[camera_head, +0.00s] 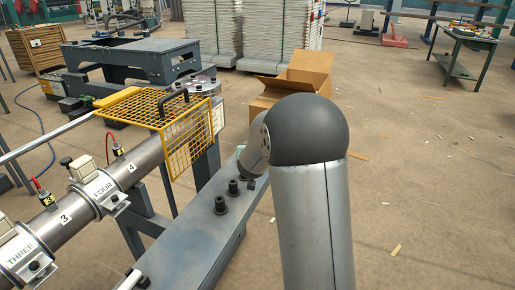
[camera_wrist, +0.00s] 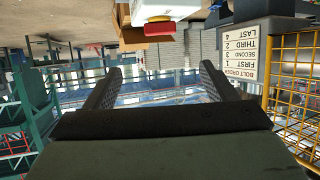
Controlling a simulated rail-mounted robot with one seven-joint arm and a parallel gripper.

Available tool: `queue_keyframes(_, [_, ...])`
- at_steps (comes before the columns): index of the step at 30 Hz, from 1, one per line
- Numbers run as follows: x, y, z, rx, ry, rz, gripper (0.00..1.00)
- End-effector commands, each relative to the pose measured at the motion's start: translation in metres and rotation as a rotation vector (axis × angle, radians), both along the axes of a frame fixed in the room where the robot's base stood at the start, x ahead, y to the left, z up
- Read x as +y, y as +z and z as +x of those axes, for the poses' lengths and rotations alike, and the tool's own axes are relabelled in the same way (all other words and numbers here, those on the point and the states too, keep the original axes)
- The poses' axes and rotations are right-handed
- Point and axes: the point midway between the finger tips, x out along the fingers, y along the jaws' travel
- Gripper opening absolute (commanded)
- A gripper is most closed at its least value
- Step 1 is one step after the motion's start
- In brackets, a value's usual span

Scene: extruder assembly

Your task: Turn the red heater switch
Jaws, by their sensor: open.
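In the wrist view, which looks upside down, a small red block (camera_wrist: 160,28) sits against a white body (camera_wrist: 166,9) at the top edge. It looks like the red heater switch, but its shape and setting are partly cut off. My gripper (camera_wrist: 157,84) is open and empty, with its two fingers spread wide below the red block in the picture and apart from it. In the head view I make out no red switch. My own arm fills the centre right there, and the gripper is hidden.
A yellow mesh guard (camera_head: 188,138) stands over the barrel (camera_head: 130,172) with its numbered heater bands. The guard also shows at the right of the wrist view (camera_wrist: 293,95), near a bolt order sign (camera_wrist: 243,53). A cardboard box (camera_head: 297,77) is behind my arm. Open floor lies to the right.

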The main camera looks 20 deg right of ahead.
Motion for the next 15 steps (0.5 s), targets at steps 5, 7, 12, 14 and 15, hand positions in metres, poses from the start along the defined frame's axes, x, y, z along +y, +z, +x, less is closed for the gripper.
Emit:
queue_keyframes(5, [0.001, 0.001, -0.002, 0.0, 0.0, 0.0, 0.78])
queue_keyframes(7, [0.001, 0.001, -0.002, 0.0, 0.0, 0.0, 0.78])
queue_keyframes(12, [0.003, 0.004, 0.003, 0.003, 0.013, 0.011, 0.78])
queue_keyframes(14, [0.007, 0.012, 0.015, 0.012, 0.041, 0.039, 0.78])
queue_keyframes(15, [0.011, 0.018, 0.026, 0.025, 0.07, 0.068, 0.78])
